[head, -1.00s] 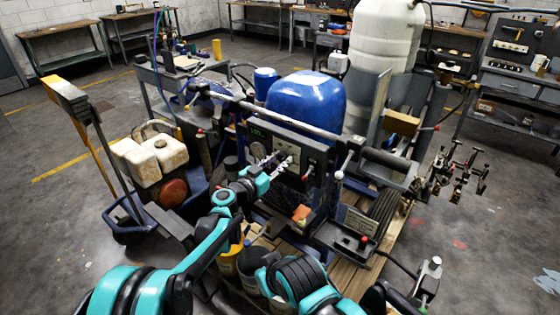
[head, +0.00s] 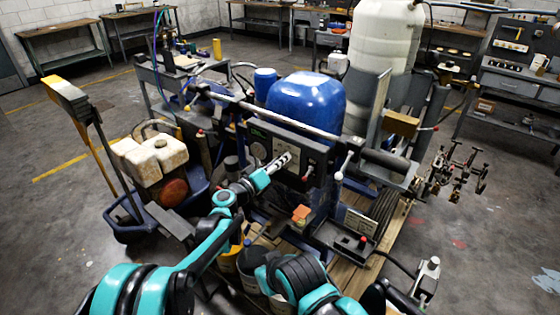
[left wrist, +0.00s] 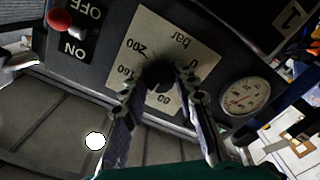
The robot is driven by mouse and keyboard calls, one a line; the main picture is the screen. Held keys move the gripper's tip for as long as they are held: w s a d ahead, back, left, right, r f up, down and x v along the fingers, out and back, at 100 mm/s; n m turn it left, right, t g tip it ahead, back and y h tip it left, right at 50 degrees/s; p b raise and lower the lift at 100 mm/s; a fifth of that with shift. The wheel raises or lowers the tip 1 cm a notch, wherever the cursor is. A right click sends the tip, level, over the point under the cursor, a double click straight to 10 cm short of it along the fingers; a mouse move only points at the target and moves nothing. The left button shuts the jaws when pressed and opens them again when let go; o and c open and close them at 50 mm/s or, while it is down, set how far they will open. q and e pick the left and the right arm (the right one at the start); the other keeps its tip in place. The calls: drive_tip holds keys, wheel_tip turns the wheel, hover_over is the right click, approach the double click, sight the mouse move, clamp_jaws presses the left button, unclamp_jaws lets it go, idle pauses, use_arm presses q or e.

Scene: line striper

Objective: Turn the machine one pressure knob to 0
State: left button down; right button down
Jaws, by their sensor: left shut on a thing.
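In the head view my left gripper (head: 284,160) reaches the dark front panel (head: 315,153) of the machine and covers the knob. My right gripper is not in view.
Beside the dial are a round pressure gauge (left wrist: 245,96) and a red-tipped ON/OFF switch (left wrist: 60,20). A blue tank (head: 306,95) and a long handlebar (head: 285,121) stand above the panel. A ball-ended lever (head: 339,175) is close on the right.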

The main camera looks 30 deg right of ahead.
use_arm(q)
drive_tip(key=n, duration=2.7)
drive_tip(key=shift+p, duration=0.35)
drive_tip(key=shift+n, duration=0.3)
drive_tip(key=c, duration=1.2)
unclamp_jaws()
drive_tip(key=shift+o, duration=0.2)
drive_tip(key=shift+a, duration=0.15)
drive_tip(key=v, duration=1.2)
